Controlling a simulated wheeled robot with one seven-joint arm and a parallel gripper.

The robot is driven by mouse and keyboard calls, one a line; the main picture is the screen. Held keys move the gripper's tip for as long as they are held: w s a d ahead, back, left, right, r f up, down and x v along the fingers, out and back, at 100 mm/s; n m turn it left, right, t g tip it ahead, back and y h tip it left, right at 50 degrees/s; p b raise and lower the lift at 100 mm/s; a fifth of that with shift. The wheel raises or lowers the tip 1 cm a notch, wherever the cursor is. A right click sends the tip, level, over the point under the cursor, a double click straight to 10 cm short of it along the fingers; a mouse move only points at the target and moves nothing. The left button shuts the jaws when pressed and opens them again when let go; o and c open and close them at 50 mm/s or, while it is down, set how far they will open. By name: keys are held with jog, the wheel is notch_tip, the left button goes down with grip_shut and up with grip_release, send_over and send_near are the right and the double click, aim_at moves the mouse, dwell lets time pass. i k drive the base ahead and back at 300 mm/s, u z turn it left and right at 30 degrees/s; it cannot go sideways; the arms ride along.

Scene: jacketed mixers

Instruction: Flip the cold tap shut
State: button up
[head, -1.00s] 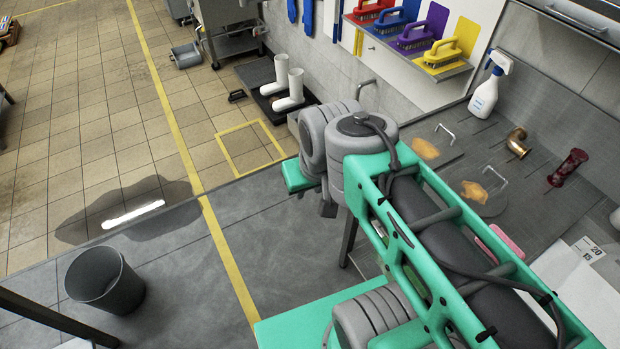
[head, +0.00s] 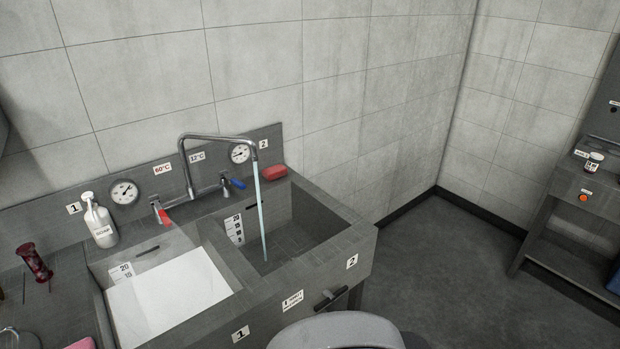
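The cold tap is the blue lever (head: 237,183) on the right side of the mixer, below the 12°C label (head: 197,157). The red lever (head: 164,217) is on the left side, near the 60°C label (head: 162,168). The chrome swan-neck spout (head: 215,137) is turned to the right. A stream of water (head: 260,215) runs from it into the right basin (head: 290,221), marked 2. My gripper is not in view. Only a rounded grey part of my arm (head: 337,331) shows at the bottom edge.
The left basin, marked 1, holds whitish liquid (head: 165,298). A soap bottle (head: 99,221), gauges (head: 124,192) and a red sponge-like block (head: 275,173) are around the sink's back. A handle (head: 330,298) juts from the front. Open floor (head: 460,270) lies to the right.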

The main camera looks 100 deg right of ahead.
aim_at(233, 180)
jog(key=z, duration=0.55)
jog(key=k, duration=0.8)
jog(key=z, duration=1.45)
jog(key=i, duration=0.65)
jog(key=z, duration=0.25)
jog(key=k, duration=0.35)
jog(key=u, duration=0.9)
jog(key=i, duration=0.5)
